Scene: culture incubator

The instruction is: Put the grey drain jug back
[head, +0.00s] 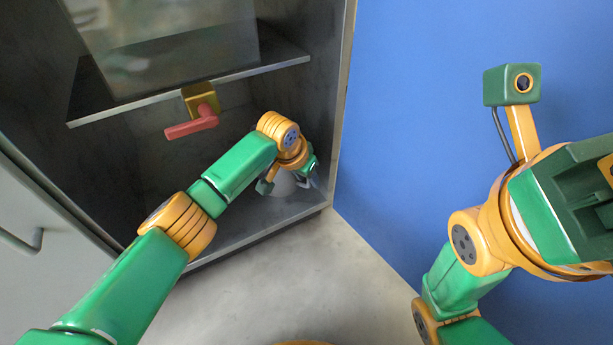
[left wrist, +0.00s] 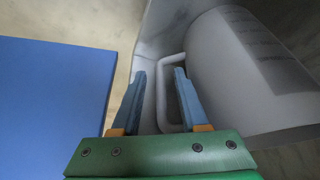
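The grey drain jug (head: 281,184) stands on the cabinet floor near its right front corner, partly hidden by my left gripper (head: 291,183). In the left wrist view the jug (left wrist: 225,60) is a pale grey rounded body with printed lines and a looped handle (left wrist: 161,95). My left gripper (left wrist: 159,76) has its two fingers apart, one on each side of the handle's upright bar, and small gaps seem to show. My right gripper (head: 575,190) is only partly seen at the right edge. Its fingers are out of view.
A cabinet shelf (head: 190,90) above holds a large tank (head: 165,45). A brass valve (head: 200,95) with a red lever (head: 191,123) hangs below it. A blue wall (head: 420,110) stands close on the right. The floor (head: 300,280) in front is clear.

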